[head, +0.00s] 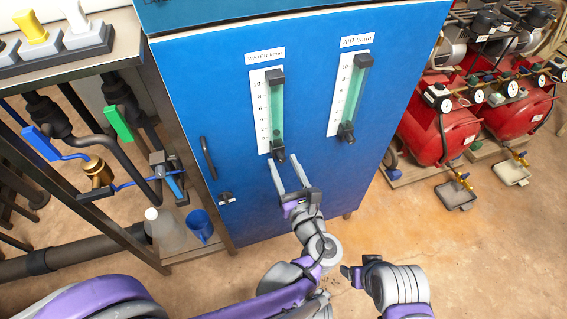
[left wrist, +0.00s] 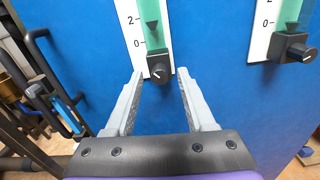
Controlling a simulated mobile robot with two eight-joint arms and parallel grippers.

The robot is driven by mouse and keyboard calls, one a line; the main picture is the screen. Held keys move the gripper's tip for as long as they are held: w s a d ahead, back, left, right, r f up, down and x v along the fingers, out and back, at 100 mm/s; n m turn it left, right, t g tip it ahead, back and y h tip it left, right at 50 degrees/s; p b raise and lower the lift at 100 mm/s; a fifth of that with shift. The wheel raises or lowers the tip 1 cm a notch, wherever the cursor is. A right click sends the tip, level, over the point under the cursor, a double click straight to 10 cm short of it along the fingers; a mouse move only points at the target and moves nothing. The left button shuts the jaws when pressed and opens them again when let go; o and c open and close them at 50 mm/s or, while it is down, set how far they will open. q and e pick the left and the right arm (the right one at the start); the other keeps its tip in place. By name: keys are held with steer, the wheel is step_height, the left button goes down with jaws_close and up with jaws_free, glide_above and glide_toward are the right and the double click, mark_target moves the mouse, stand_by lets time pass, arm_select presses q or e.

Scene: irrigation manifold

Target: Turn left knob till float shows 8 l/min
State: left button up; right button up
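The left knob (head: 279,157) is a small dark knob under the left flow meter (head: 276,105) on the blue cabinet, labelled WATER; it also shows in the left wrist view (left wrist: 160,72). In the wrist view, the dark float (left wrist: 152,24) in the green tube stands between 0 and 2, nearer 2. My left gripper (head: 281,160) is open, its fingertips one on each side of the knob; in the left wrist view (left wrist: 159,73) gaps show on both sides.
The AIR meter (head: 349,92) with its own knob (head: 346,135) is to the right on the same panel. A cabinet handle (head: 207,158), pipes, a blue cup (head: 200,226) and a bench are at left. Red compressors (head: 437,128) stand at right. The floor in front is mostly clear.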

arm_select(q)
jaws_close()
stand_by(0.3)
